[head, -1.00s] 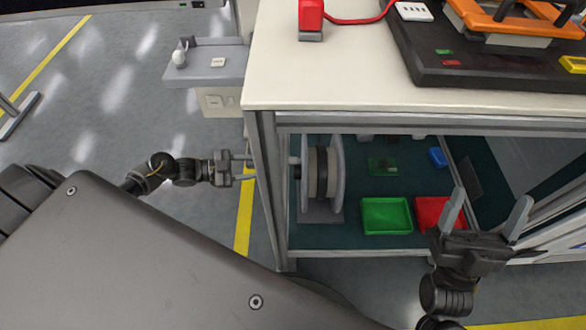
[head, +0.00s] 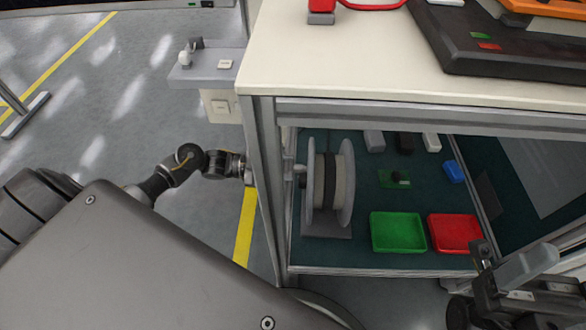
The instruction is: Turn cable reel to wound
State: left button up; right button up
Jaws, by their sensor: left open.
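The cable reel (head: 346,190) stands upright on the left side of the trolley's lower shelf, with pale round flanges and a dark band on its drum. A small knob or crank end (head: 299,169) sticks out from its left side. My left gripper (head: 277,170) is open at the trolley's left front post, level with that knob. The post hides most of its fingers, so I cannot tell whether they touch the knob. My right gripper (head: 512,280) is at the lower right, partly cut off, in front of the trolley and away from the reel.
A green tray (head: 398,249) and a red tray (head: 455,246) sit right of the reel. The white top (head: 370,75) overhangs the shelf. A grey side ledge (head: 207,68) is at the left, above open floor.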

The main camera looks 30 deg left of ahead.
pick_arm(q)
jog(key=shift+x, duration=1.4)
jog(key=shift+c, duration=0.4)
grip_shut()
